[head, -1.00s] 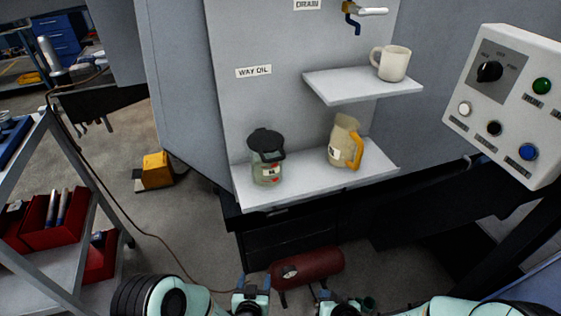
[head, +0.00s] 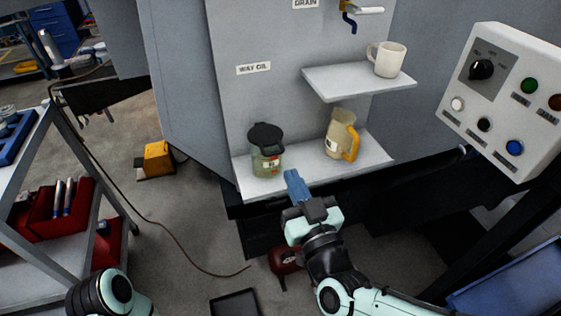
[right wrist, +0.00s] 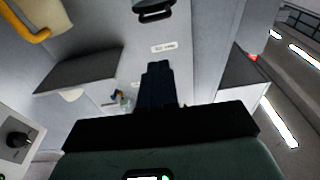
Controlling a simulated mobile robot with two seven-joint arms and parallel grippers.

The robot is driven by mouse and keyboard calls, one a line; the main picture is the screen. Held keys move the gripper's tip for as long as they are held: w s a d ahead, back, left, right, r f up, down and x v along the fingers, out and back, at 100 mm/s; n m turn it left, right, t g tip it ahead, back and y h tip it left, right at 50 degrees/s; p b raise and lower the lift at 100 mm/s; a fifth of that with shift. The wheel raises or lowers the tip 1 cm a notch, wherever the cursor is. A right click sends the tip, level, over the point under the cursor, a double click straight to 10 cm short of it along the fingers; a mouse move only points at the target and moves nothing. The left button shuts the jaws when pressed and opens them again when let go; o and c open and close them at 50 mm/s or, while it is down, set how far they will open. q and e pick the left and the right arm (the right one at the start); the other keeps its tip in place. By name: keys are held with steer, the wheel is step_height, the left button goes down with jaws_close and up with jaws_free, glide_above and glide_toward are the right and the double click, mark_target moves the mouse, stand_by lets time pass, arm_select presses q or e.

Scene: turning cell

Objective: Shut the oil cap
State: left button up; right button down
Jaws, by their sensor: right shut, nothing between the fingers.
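The oil filler is a pale greenish see-through vessel (head: 267,163) at the left of the lower shelf, below the WAY OIL label (head: 253,68). Its black cap (head: 264,135) appears tilted up at the back above a dark rim; the exact angle is hard to tell. Part of the black cap or rim (right wrist: 152,10) shows at the top of the right wrist view. My right gripper (head: 293,176) is shut and empty at the shelf's front edge, right of and nearer than the vessel, apart from it. My left gripper is out of view; only part of that arm shows at the bottom left.
A beige jug with a yellow handle (head: 341,135) stands right of the vessel on the lower shelf (head: 372,157). The upper shelf (head: 345,85) holds a white mug (head: 387,60). A control panel (head: 502,98) is at the right. A red cylinder (head: 284,260) lies below.

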mark_target(276, 154)
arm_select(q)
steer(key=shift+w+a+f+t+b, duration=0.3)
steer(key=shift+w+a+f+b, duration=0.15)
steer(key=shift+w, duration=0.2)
arm_select(e)
steer(key=w+a+f, duration=0.2)
steer(key=w, duration=0.5)
steer(key=shift+w, duration=0.15)
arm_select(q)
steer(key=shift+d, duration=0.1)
arm_select(e)
steer(key=shift+a, duration=0.1)
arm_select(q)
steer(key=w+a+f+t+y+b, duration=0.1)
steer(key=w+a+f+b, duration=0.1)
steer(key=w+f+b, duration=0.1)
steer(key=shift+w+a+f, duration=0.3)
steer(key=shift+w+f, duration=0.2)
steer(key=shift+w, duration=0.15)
arm_select(e)
steer(key=shift+w+a+f+t, duration=0.1)
steer(key=shift+w+f+t, duration=0.1)
steer(key=shift+f, duration=0.15)
steer(key=shift+w+f+t, duration=0.1)
steer(key=shift+f+t, duration=0.1)
steer(key=shift+f, duration=0.15)
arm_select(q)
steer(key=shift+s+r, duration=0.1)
arm_select(e)
steer(key=shift+r, duration=0.15)
